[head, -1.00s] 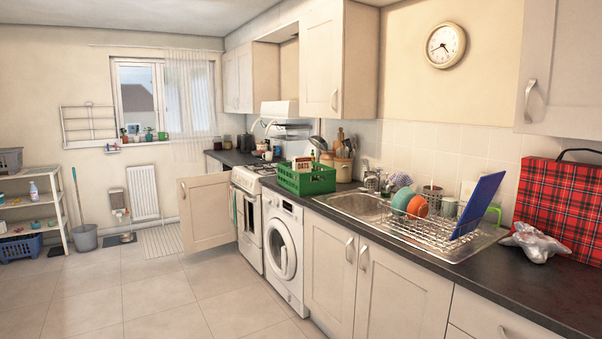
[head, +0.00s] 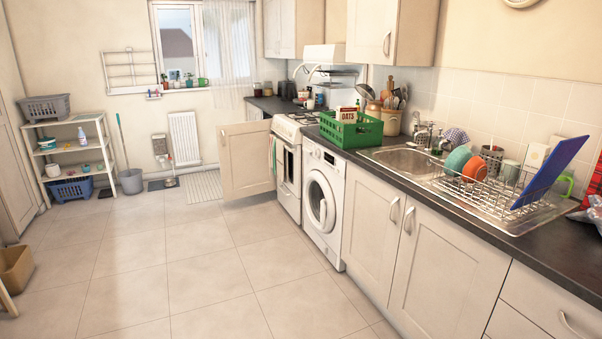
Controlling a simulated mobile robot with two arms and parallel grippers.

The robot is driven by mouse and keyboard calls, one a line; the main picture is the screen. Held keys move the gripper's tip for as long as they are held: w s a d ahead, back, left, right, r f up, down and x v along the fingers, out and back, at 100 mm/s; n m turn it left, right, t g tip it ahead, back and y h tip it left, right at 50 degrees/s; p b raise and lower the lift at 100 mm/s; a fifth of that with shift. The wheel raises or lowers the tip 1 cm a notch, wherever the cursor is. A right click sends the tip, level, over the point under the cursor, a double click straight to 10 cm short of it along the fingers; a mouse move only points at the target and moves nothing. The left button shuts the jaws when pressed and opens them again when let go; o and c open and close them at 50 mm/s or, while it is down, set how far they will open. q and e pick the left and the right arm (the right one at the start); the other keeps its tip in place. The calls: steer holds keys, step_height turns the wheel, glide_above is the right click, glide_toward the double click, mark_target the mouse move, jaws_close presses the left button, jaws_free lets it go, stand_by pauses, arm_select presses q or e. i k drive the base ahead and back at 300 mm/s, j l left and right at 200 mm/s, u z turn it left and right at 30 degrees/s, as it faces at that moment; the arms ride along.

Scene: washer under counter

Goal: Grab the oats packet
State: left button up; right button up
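The oats packet (head: 347,115) stands in a green crate (head: 349,134) on the dark counter, above the washing machine (head: 321,203). Neither of my grippers shows in the head view.
A sink (head: 404,160) and a dish rack (head: 487,188) with crockery and a blue board (head: 549,172) are right of the crate. A cabinet door (head: 247,158) stands open beyond the cooker (head: 287,170). The tiled floor (head: 180,270) in front is mostly clear.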

mark_target(347, 114)
steer(key=i, duration=2.45)
